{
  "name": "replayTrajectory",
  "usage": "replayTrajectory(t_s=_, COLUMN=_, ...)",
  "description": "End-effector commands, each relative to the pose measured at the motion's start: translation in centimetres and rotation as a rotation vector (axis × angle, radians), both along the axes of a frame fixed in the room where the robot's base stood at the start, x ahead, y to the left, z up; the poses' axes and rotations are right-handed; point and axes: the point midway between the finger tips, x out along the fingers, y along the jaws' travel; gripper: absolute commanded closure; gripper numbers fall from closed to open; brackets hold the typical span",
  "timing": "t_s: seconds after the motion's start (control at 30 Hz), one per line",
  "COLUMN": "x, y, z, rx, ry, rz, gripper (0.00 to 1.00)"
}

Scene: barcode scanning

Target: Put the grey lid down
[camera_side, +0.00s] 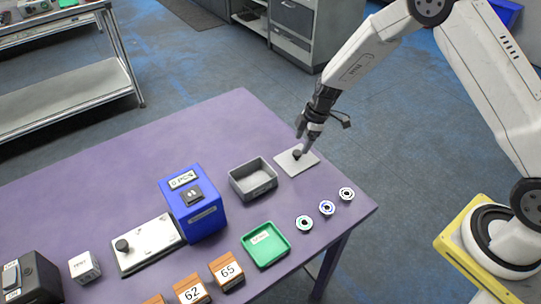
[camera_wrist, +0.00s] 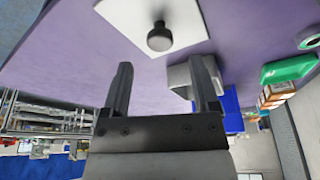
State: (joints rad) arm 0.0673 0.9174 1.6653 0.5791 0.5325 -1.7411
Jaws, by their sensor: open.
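The grey lid (camera_side: 294,164) lies flat on the purple table, near its far right edge. It is a light square plate with a dark round knob; in the wrist view the lid (camera_wrist: 188,34) shows at the top, ahead of my fingers. My gripper (camera_side: 307,147) is just above the lid, close to the knob. In the wrist view my gripper (camera_wrist: 166,88) has its two fingers apart with nothing between them. An open grey box (camera_side: 253,191) stands to the left of the lid, without a cover; part of it also shows in the wrist view (camera_wrist: 180,80).
A green tray (camera_side: 265,262) and several small round discs (camera_side: 327,207) lie in front of the lid. A blue box (camera_side: 205,224) stands left of the grey box, beside a white plate with a black knob (camera_side: 152,254). The table's back middle is clear.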

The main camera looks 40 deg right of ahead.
Motion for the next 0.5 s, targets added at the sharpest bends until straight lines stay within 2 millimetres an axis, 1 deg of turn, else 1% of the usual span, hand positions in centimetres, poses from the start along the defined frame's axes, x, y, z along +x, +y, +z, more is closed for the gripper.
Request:
replayTrajectory(t_s=0.03, x=0.0, y=-0.2, z=0.8, rx=0.0, ry=-0.002, rz=-0.001, gripper=0.23)
replayTrajectory(t_s=0.2, x=-0.3, y=-0.9, z=3.0, rx=0.0, ry=-0.002, rz=-0.001, gripper=0.23)
replayTrajectory(t_s=0.4, x=-0.6, y=-1.5, z=5.3, rx=0.001, ry=-0.001, rz=-0.001, gripper=0.23)
replayTrajectory(t_s=0.5, x=-0.7, y=-1.7, z=6.1, rx=0.0, ry=-0.001, rz=0.0, gripper=0.23)
